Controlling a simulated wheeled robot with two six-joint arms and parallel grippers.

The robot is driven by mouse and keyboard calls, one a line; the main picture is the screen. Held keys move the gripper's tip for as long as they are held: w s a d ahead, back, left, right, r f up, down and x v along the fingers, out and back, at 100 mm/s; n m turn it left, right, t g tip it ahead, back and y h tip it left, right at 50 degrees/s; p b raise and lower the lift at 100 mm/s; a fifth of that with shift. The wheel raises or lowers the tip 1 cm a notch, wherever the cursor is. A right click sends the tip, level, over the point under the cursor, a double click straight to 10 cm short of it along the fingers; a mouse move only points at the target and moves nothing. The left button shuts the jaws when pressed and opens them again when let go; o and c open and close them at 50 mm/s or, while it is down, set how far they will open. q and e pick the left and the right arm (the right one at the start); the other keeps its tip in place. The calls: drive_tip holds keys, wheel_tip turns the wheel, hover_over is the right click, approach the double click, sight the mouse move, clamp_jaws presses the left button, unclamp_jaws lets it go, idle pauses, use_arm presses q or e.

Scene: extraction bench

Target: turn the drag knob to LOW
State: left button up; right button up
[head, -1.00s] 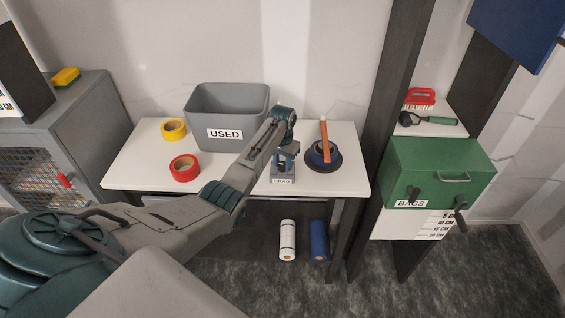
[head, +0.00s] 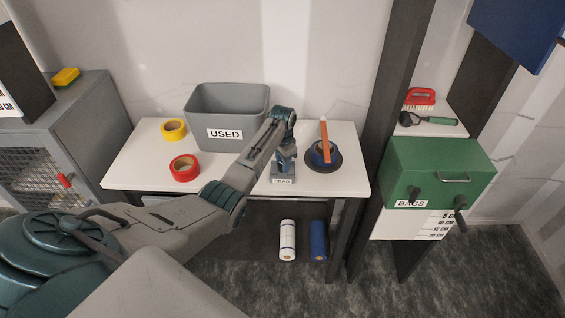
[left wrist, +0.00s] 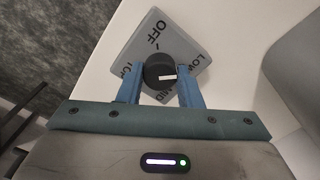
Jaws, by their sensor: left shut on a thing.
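The drag knob (left wrist: 158,70) is black with a white pointer mark. It sits on a grey dial plate (left wrist: 146,46) lettered OFF, LOW and MID, with a partly hidden word at the left. The white mark points right, toward the right-hand finger; I cannot tell exactly which label it meets. My left gripper (left wrist: 160,82) is shut on the knob, one blue finger on each side. In the head view my left gripper (head: 286,158) reaches down over the small DRAG unit (head: 282,181) at the table's front, hiding the knob. My right gripper is in neither view.
On the white table (head: 230,178) stand a grey USED bin (head: 195,108), yellow tape (head: 173,124), red tape (head: 175,174) and a dark blue reel with an orange stick (head: 325,140) close to the right. A dark post (head: 385,110) stands at the table's right.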

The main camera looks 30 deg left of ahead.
use_arm(q)
drive_tip(key=o, duration=1)
drive_tip(key=shift+r, duration=0.15)
wheel_tip(320, 180, up, 11)
drive_tip(key=b, duration=0.4)
drive_tip(key=shift+f, duration=0.2)
